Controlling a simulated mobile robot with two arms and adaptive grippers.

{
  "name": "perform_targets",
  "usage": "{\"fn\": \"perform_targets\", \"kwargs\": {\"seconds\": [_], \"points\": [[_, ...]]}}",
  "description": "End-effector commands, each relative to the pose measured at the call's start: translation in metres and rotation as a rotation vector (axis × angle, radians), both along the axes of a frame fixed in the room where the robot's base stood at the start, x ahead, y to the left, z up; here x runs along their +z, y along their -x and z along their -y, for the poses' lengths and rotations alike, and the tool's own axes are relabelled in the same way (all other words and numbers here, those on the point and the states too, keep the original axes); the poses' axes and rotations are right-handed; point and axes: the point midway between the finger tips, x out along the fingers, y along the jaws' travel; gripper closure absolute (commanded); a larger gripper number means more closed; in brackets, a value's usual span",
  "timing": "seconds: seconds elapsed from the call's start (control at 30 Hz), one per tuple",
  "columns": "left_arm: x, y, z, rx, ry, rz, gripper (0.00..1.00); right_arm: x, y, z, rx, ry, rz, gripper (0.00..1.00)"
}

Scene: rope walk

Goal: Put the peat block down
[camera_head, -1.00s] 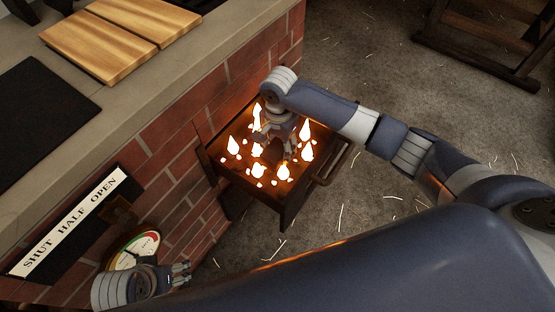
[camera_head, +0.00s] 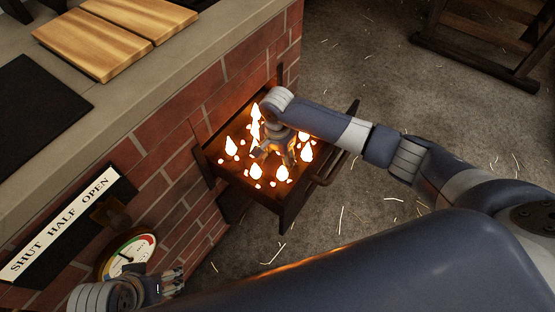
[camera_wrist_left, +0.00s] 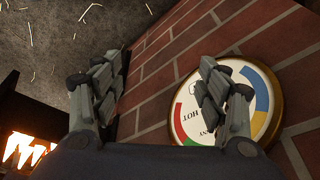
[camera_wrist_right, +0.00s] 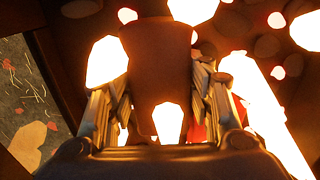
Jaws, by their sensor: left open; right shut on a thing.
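The peat block (camera_wrist_right: 158,65) is a brown slab between the fingers of my right gripper in the right wrist view. My right gripper (camera_head: 280,153) is shut on it, low inside the open fire drawer (camera_head: 255,198), among flames and glowing coals. In the head view the block is mostly hidden by my gripper and flames; whether it touches the coals I cannot tell. My left gripper (camera_head: 178,280) is open and empty by the brick wall; in the left wrist view its fingers (camera_wrist_left: 158,75) stand apart in front of the round dial.
The drawer's handle (camera_head: 328,170) faces the straw-strewn floor. A dial (camera_head: 125,255) and a SHUT HALF OPEN plate (camera_head: 65,225) are on the brick wall. Wooden boards (camera_head: 115,35) lie on the counter. A dark wooden frame (camera_head: 480,50) stands on the floor.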

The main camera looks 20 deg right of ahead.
Motion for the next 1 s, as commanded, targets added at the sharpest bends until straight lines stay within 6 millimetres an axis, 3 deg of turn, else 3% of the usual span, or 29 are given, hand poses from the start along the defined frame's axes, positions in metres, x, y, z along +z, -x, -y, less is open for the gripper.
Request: {"fn": "perform_targets", "kwargs": {"seconds": [0.03,0.1,0.13,0.53,0.73,1.0], "points": [[0.001,0.000,0.000,0.000,0.000,0.000,0.32,-0.001,0.000,0.000,0.000,-0.001,-0.001,0.50],[0.000,0.000,0.000,0.000,0.000,0.000,0.32,-0.001,0.000,0.000,0.000,-0.001,-0.001,0.34],[0.000,0.000,0.000,0.000,0.000,0.000,0.32,-0.001,0.000,0.000,0.000,0.000,0.000,0.32],[-0.002,0.000,0.000,0.000,0.000,0.000,0.32,0.001,0.000,0.000,0.000,0.001,0.001,0.32],[0.015,0.000,0.000,0.000,0.000,0.001,0.32,0.035,0.000,0.000,0.000,-0.001,0.000,0.32],[-0.032,-0.011,0.003,-0.003,0.000,-0.027,0.32,0.071,0.000,0.000,-0.001,-0.001,-0.001,0.32]]}}
